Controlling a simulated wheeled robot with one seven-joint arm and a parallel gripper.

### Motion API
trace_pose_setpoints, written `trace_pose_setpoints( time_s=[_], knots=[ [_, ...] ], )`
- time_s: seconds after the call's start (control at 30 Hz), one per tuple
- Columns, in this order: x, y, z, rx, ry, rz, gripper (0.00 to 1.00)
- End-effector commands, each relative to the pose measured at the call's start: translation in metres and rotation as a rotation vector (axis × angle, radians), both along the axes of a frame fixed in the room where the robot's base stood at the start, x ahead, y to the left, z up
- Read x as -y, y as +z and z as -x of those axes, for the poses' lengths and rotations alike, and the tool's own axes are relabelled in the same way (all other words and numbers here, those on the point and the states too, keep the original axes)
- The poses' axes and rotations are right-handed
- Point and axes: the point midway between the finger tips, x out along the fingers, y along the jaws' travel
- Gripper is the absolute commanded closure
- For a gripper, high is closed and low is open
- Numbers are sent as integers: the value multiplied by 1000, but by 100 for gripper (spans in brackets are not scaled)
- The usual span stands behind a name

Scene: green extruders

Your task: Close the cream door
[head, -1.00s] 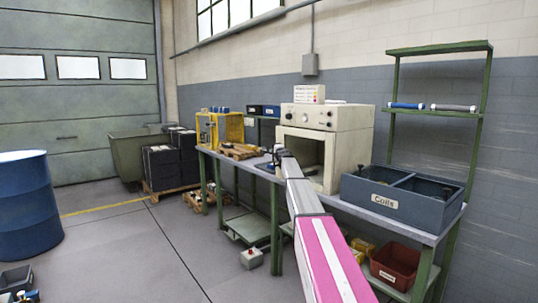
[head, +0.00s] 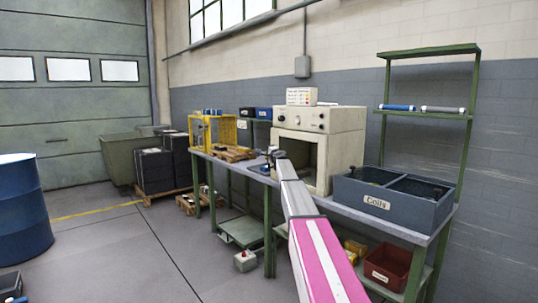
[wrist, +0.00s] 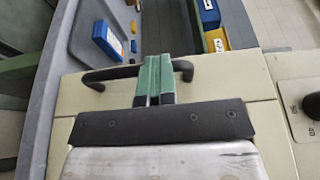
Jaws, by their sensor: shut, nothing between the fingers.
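The cream oven (head: 343,147) stands on the workbench in the head view, with its dark front cavity showing. The cream door (wrist: 230,82) fills much of the wrist view, with a black bar handle (wrist: 110,73) on it. My gripper (wrist: 155,62) has its green fingers shut together, empty, across the middle of the handle. I cannot tell whether they touch the handle or the door. In the head view my gripper (head: 275,155) is small, at the left side of the oven front. My arm hides part of the opening, and the door is hard to make out there.
A blue Coils bin (head: 375,203) stands on the workbench (head: 425,227) right of the oven. A yellow frame (head: 212,131) and a wooden pallet (head: 233,154) are to its left. A blue drum (head: 22,210) stands far left. Open floor (head: 140,255) lies left of the bench.

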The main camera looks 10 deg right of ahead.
Motion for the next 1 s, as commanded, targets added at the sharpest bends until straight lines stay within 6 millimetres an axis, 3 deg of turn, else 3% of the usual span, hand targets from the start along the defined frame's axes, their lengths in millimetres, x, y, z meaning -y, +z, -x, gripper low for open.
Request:
trace_pose_setpoints(
  time_s=[0.07,0.6,0.77,0.87,1.0],
  knots=[
    [-8,4,-2,3,7,-1,100],
    [-55,2,103,1,10,0,100],
    [-64,2,121,-1,9,1,100],
    [-71,-8,132,-14,24,25,100],
    [-92,-53,164,-77,96,141,100]
  ],
)
